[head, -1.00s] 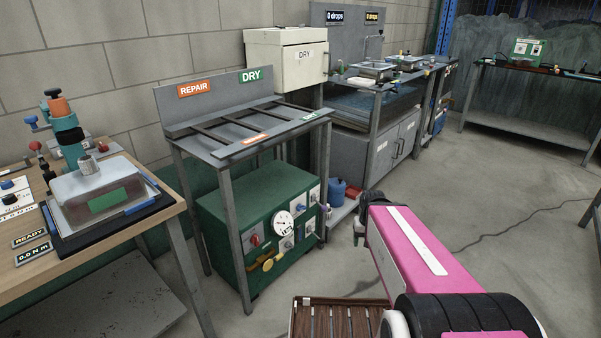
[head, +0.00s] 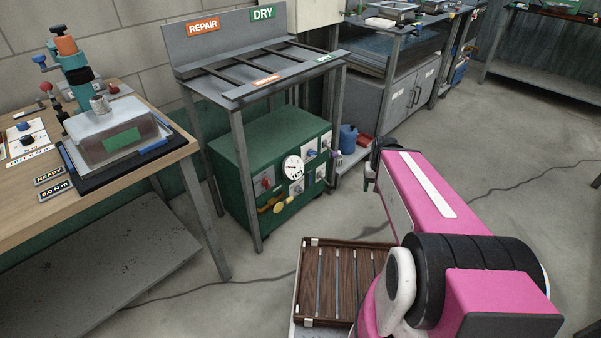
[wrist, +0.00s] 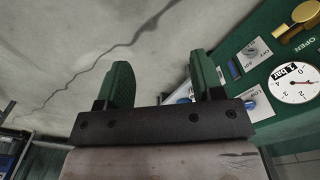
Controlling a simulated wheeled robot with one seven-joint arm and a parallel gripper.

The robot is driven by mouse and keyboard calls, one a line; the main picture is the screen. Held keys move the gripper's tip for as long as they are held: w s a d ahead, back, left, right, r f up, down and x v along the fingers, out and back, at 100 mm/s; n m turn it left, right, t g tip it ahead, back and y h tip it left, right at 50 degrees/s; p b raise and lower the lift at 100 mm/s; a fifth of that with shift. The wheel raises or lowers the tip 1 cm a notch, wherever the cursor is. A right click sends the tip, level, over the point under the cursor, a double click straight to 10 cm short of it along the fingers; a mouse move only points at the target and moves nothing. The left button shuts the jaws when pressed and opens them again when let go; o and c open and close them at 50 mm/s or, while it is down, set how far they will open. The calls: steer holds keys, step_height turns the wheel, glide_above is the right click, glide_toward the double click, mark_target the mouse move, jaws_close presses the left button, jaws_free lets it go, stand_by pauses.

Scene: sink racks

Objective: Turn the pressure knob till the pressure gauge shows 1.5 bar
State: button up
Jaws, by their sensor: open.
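A green cabinet (head: 262,147) stands under the repair rack, with a front panel of knobs and a round white pressure gauge (head: 293,167). The gauge also shows in the wrist view (wrist: 295,84), with a small bar label on its face; its needle reading is too small to tell. Several knobs sit around it, among them a red one (head: 265,183) and a blue one (head: 310,154). I cannot tell for certain which is the pressure knob. My gripper (wrist: 163,82) is open and empty, its green fingers left of the panel in the wrist view, touching nothing visible.
A brass valve handle (wrist: 300,22) juts from the panel near an OPEN label. The rack's metal legs (head: 241,185) stand before the cabinet. A wooden slatted tray (head: 340,285) is low in front. A workbench (head: 175,150) is at left. Open floor lies to the right.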

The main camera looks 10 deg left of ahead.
steer(key=w+f+n+t, duration=0.3)
steer(key=w+n+t, duration=0.25)
steer(key=w, duration=0.65)
steer(key=w+f+n+t, duration=0.35)
steer(key=w+t, duration=0.25)
steer(key=w, duration=0.7)
steer(key=n+y, duration=1.4)
steer(key=n, duration=0.2)
glide_toward(313, 155)
steer(key=shift+g, duration=0.35)
steer(key=x, duration=1)
steer(key=shift+w+r, duration=0.1)
steer(key=shift+r, duration=0.05)
steer(key=c, duration=0.9)
